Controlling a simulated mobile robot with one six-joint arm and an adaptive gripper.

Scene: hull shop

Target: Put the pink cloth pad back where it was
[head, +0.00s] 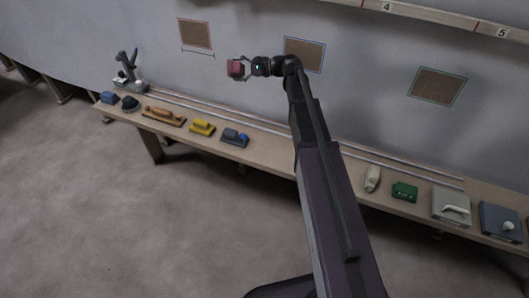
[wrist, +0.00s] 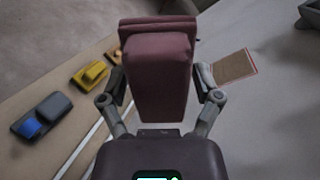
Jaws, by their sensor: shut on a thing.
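The pink cloth pad (head: 235,68) is a dull dark-pink block, held up off the bench in front of the wall. In the wrist view the pad (wrist: 158,75) fills the space between the fingers and hides what lies straight behind it. My gripper (head: 241,69) is shut on it, one finger on each side (wrist: 160,85). A brown wall patch with a pinkish outline (head: 194,34) is up and to the left of the pad. A brown patch with a reddish outline (wrist: 234,67) also shows to the right of the pad in the wrist view.
A bench (head: 275,150) runs along the wall with several tools, including a yellow one (head: 202,127), a grey-blue one (head: 235,137) and a green block (head: 404,192). A grey stand (head: 128,72) is at its far left. Blue-edged (head: 304,54) and teal-edged (head: 437,87) patches are on the wall.

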